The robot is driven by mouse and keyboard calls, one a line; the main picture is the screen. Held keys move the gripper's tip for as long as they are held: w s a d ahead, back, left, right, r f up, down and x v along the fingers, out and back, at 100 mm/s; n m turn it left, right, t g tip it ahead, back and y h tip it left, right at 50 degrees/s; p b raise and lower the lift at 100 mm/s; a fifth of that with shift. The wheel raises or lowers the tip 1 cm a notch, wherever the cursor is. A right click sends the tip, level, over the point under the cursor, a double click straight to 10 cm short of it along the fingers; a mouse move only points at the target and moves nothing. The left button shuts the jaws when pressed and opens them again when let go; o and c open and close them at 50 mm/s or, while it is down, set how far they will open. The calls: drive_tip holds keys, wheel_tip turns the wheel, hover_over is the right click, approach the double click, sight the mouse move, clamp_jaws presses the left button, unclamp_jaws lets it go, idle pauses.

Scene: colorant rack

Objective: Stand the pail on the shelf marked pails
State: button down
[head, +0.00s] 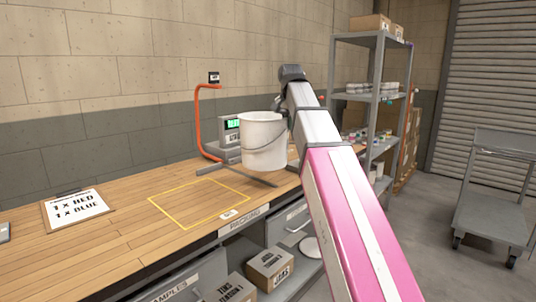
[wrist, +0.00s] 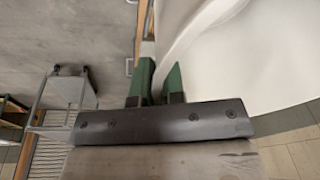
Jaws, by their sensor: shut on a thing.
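The white pail (head: 263,145) hangs upright with its wire handle over the back right of the workbench; whether its base touches anything I cannot tell. In the wrist view the pail (wrist: 265,55) fills the upper right as a large white curve. My gripper (wrist: 158,84) is shut on the pail, with its green fingers at the rim. In the head view the gripper is mostly hidden behind my arm and the pail. The grey shelf rack (head: 363,97) stands beyond my arm to the right; no label marked pails is readable.
The workbench (head: 120,245) has a yellow outlined square, an order card (head: 76,208) and a scale display (head: 230,127) beside an orange stand (head: 199,115). Rack shelves hold small cans and boxes. A grey cart (head: 495,200) stands right; the floor between is clear.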

drive_tip(key=w+f, duration=0.1)
drive_tip(key=w, duration=0.2)
drive_tip(key=w+a+f, duration=0.1)
drive_tip(key=w+f, duration=0.1)
drive_tip(key=w, duration=0.1)
drive_tip(key=w+f, duration=0.2)
drive_tip(key=w, duration=0.1)
drive_tip(key=shift+a+f, duration=0.2)
drive_tip(key=shift+a, duration=0.15)
drive_tip(key=shift+f, duration=2.15)
drive_tip(key=c, duration=1.2)
unclamp_jaws()
